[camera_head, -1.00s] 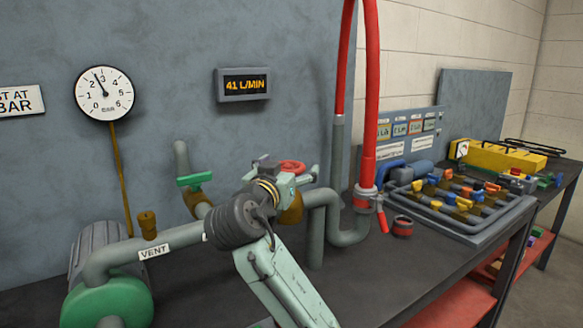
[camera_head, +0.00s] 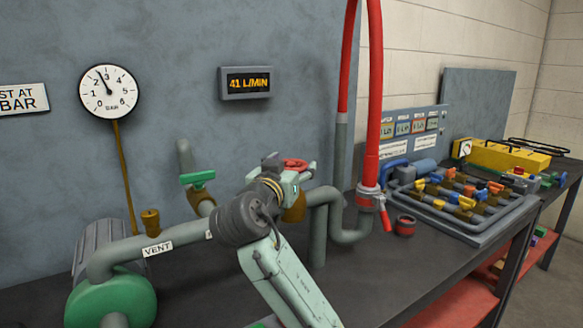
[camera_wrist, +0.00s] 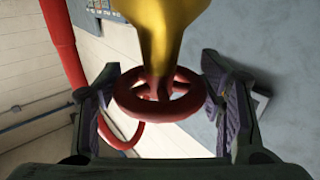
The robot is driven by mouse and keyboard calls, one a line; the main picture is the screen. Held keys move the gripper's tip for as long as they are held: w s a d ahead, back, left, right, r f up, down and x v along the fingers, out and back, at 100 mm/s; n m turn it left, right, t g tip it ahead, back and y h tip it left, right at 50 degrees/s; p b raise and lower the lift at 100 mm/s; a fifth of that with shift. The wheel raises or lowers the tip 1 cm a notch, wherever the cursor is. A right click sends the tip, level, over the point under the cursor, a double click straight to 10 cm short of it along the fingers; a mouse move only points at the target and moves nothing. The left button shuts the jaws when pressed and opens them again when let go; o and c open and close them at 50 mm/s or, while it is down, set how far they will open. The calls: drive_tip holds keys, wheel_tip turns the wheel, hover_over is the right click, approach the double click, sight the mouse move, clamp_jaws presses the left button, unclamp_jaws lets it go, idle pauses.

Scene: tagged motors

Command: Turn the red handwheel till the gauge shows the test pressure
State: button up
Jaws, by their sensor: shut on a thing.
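The red handwheel (camera_head: 295,163) sits on top of a brass valve on the grey pipe, right of centre in the head view. It also shows in the wrist view (camera_wrist: 160,108), with the brass valve body behind it. My gripper (camera_wrist: 163,98) has one finger on each side of the wheel's rim and is shut on it. In the head view my gripper (camera_head: 289,177) partly hides the wheel and valve. The round white gauge (camera_head: 109,92) is on the wall at left; its needle points between 2 and 3. A sign (camera_head: 22,100) reads "ST AT BAR"; its left part is cut off.
A flow display (camera_head: 245,83) reads 41 L/MIN. A green-handled valve (camera_head: 197,178), a brass vent cap (camera_head: 150,220) and a green pump (camera_head: 110,300) stand left of my arm. A red hose (camera_head: 374,100) and a tray of coloured valves (camera_head: 470,233) are to the right.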

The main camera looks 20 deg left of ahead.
drive_tip(key=shift+n+y, duration=0.7)
drive_tip(key=shift+y, duration=0.4)
drive_tip(key=o, duration=1.2)
drive_tip(key=shift+c, duration=0.2)
drive_tip(key=shift+s, duration=0.1)
drive_tip(key=s+d, duration=0.2)
drive_tip(key=s, duration=0.9)
drive_tip(key=shift+s, duration=0.3)
